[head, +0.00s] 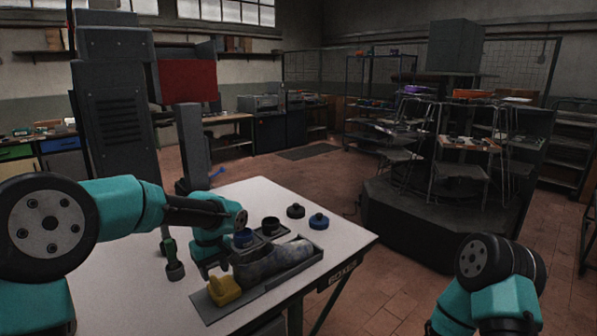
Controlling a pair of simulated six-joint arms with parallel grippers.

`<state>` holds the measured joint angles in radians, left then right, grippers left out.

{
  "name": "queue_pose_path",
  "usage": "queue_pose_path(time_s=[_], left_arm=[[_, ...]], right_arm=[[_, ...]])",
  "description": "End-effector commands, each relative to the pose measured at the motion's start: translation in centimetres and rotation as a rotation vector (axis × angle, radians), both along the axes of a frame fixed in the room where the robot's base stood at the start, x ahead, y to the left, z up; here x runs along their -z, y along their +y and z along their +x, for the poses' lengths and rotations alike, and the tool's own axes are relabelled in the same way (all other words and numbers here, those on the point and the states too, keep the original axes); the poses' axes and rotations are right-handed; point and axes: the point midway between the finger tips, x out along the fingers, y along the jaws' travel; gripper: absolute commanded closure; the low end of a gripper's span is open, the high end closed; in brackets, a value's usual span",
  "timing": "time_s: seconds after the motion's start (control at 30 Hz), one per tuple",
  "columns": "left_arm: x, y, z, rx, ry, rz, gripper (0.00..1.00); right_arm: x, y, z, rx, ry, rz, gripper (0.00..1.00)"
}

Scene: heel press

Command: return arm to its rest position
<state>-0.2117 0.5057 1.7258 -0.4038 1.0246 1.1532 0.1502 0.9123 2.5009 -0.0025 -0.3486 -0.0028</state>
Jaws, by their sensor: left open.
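My left arm comes in from the left over the white table (345,238), and its teal wrist bends down beside a grey tray (262,300). My left gripper (226,264) is open at the tray's left side; its fingers are small and partly hidden. A mottled grey shoe-like piece (275,262) lies in the tray, with a yellow block (224,290) at the near end. I cannot tell whether the gripper touches either. My right arm shows at the lower right, off the table; its gripper is out of view.
A dark cup (270,226), a black knob (296,210) and a blue knob (319,221) stand behind the tray. The table's right corner is clear. A dark platform (420,225) with racks stands beyond.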

Motion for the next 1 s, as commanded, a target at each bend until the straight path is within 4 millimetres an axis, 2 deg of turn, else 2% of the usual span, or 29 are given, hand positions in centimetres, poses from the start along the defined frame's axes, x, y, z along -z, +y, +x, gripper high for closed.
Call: queue_pose_path(time_s=[0.1, 0.3, 1.0], left_arm=[[1.7, 0.0, -0.1, 0.000, 0.002, -0.001, 0.53], [3.1, 0.0, 0.0, -0.001, 0.001, 0.000, 0.53], [3.2, 0.0, 0.0, -0.001, 0.000, 0.000, 0.53]], right_arm=[[0.0, 0.0, 0.0, 0.000, 0.000, 0.000, 0.57], [0.0, 0.0, 0.0, 0.000, 0.000, 0.000, 0.57], [0.0, 0.0, 0.0, 0.000, 0.000, 0.000, 0.57]])
